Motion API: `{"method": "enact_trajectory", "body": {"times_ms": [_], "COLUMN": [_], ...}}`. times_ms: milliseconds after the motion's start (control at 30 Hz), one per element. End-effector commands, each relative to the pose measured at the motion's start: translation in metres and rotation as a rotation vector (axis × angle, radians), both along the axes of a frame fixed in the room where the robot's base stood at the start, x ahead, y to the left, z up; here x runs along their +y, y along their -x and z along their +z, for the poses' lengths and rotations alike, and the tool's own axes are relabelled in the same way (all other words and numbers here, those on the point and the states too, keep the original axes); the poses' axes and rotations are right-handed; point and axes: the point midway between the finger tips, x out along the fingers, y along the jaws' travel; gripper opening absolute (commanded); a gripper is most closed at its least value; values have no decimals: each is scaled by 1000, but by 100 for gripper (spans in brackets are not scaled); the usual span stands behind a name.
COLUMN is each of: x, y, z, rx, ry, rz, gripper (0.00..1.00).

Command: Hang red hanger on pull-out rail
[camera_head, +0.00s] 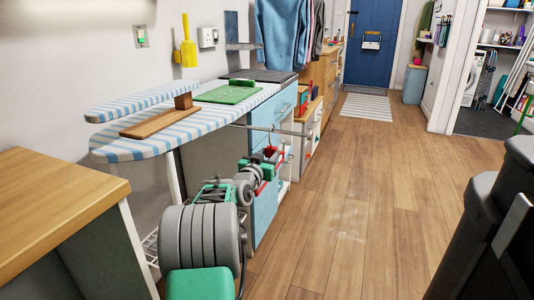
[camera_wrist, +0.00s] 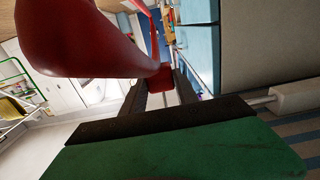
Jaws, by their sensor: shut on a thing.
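The red hanger (camera_wrist: 85,40) is large and close in the wrist view, its broad curved arm running across the upper left. My gripper (camera_wrist: 158,85) is shut on a red part of it. In the head view my gripper (camera_head: 268,168) is beside the blue drawer unit, with a little of the red hanger (camera_head: 261,186) showing; most of the hanger is hidden by my arm. A thin pull-out rail (camera_head: 285,132) sticks out near the ironing board's right edge, above my gripper. I cannot tell whether the hanger touches it.
A striped ironing board (camera_head: 110,151) with a green board (camera_head: 226,93) and a wooden piece on it stands at left. A wooden-topped cabinet (camera_head: 50,200) is at near left. Blue drawers (camera_head: 268,205) stand close to my gripper. The wooden floor (camera_head: 360,190) to the right is clear.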

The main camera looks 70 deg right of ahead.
Motion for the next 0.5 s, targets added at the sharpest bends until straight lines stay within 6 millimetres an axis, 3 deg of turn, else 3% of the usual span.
{"method": "enact_trajectory", "body": {"times_ms": [300,333,500], "x": [0,0,0], "y": [0,0,0], "z": [-3,-3,-3], "rx": [0,0,0], "ry": [2,2,2], "rz": [-1,-1,-1], "gripper": [0,38,52]}}
